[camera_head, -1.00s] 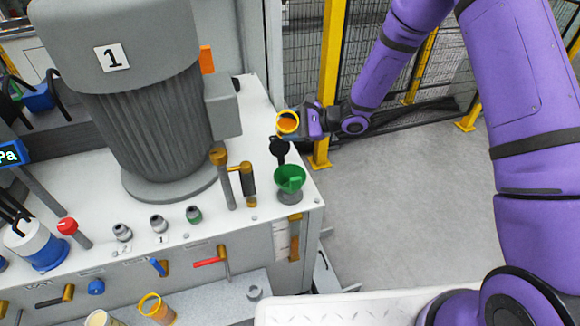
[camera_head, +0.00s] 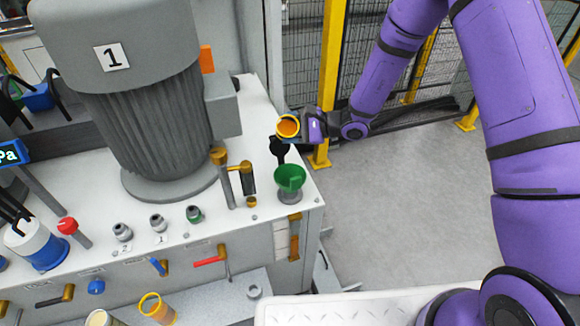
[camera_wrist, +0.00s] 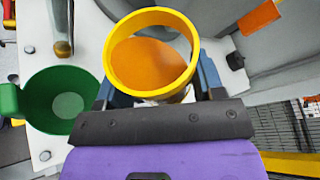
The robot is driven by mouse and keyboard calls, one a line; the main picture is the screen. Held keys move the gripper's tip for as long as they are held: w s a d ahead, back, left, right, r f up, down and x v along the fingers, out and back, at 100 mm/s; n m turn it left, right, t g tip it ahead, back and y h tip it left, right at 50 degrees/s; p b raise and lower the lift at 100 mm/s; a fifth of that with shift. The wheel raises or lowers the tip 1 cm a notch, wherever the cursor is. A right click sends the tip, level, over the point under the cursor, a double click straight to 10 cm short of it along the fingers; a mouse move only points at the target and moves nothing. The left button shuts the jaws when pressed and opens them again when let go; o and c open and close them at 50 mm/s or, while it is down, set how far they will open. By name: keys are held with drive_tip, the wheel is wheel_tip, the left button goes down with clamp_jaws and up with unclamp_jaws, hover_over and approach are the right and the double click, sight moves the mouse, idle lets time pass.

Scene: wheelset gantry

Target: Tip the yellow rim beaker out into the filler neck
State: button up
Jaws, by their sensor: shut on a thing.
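The yellow rim beaker (camera_head: 288,126) is held in my gripper (camera_head: 301,127), above the far right part of the white machine top. In the wrist view the beaker (camera_wrist: 150,14) fills the top middle, with orange contents (camera_wrist: 148,65) inside; my gripper (camera_wrist: 158,98) is shut on it. The beaker looks about upright, perhaps slightly tilted. The filler neck with a green funnel (camera_head: 289,178) stands near the right corner of the machine top, nearer the head camera than the beaker. In the wrist view the green funnel (camera_wrist: 20,100) is left of the beaker, apart from it.
Brass-handled levers (camera_head: 228,180) stand left of the funnel. The large grey motor (camera_head: 140,110) is farther left. Another yellow-rimmed beaker (camera_head: 157,308) stands on the lower shelf. Open floor lies to the right.

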drive_tip(key=shift+s+f, duration=0.1)
drive_tip(key=shift+f, duration=0.05)
drive_tip(key=shift+r+n+t+y+p, duration=0.25)
drive_tip(key=shift+r+n+t, duration=0.15)
drive_tip(key=shift+n, duration=0.4)
drive_tip(key=shift+r+n+t+y+p, duration=0.2)
drive_tip(key=shift+r+n+t, duration=0.15)
drive_tip(key=shift+n, duration=0.45)
idle(1.4)
drive_tip(key=shift+s+f+n+t+y+p, duration=0.1)
drive_tip(key=shift+f+n+t+y+p, duration=0.2)
drive_tip(key=shift+n, duration=0.4)
idle(0.7)
drive_tip(key=shift+s+d+f+n+y, duration=0.1)
drive_tip(key=shift+s+f+n+y, duration=0.35)
drive_tip(key=shift+s+n, duration=0.3)
idle(0.6)
drive_tip(key=shift+s+r+n+y, duration=0.15)
drive_tip(key=shift+r+n, duration=0.1)
drive_tip(key=shift+n, duration=0.4)
drive_tip(key=shift+s+r+n+y, duration=0.15)
drive_tip(key=shift+r+n, duration=0.05)
drive_tip(key=shift+n, duration=0.4)
idle(0.9)
